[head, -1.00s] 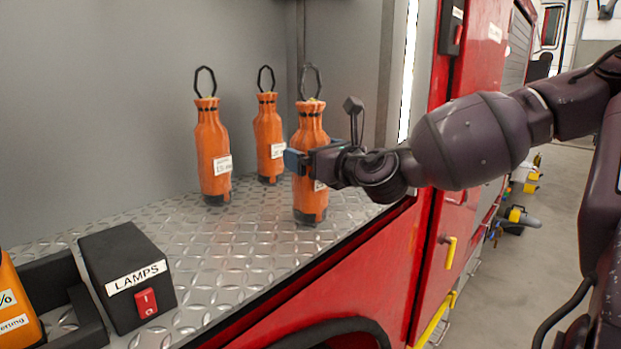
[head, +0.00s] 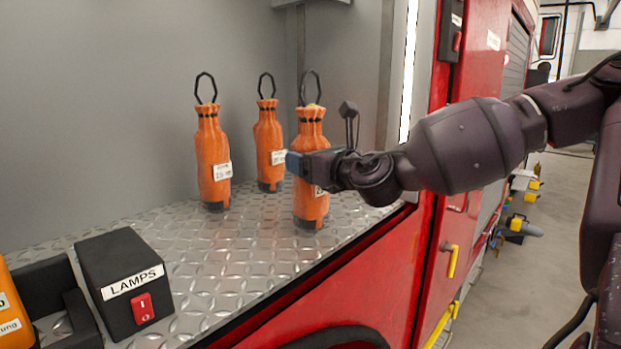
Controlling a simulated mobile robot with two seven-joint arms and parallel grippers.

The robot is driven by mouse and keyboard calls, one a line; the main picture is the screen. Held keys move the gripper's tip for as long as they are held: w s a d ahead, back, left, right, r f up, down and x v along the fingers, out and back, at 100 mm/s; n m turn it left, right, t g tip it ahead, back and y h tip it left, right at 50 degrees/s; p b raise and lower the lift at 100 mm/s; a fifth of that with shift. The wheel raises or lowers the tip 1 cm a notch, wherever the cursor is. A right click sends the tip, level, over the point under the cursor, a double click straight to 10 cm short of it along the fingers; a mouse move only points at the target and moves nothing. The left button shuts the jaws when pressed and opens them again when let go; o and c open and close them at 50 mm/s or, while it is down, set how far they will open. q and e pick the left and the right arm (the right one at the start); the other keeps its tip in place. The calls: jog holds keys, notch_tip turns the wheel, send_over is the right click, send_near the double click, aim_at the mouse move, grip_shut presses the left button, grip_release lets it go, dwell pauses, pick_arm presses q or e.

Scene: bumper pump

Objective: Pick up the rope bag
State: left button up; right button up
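Three orange rope bags with black loops on top stand upright on the metal shelf (head: 240,262): the left bag (head: 211,150), the middle bag (head: 268,135) at the back and the right bag (head: 311,205) closest to my arm. My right gripper (head: 300,163) comes in from the right at the middle of the right bag. A blue-tipped finger lies across the bag's front, hiding part of its label. Any finger behind the bag is hidden, so I cannot tell whether the grip is closed. The right bag's base appears to rest on the shelf. My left gripper is not in view.
A black box labelled LAMPS (head: 124,284) with a red switch stands at the shelf's front left. An orange item (head: 12,312) sits in a black holder beside it. A grey wall is behind the bags; the red truck side (head: 430,235) is at the right.

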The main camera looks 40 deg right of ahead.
aim_at(310, 107)
jog(key=shift+c, duration=1)
jog(key=shift+r, duration=0.1)
jog(key=shift+r+p, duration=0.95)
jog(key=shift+r, duration=4.05)
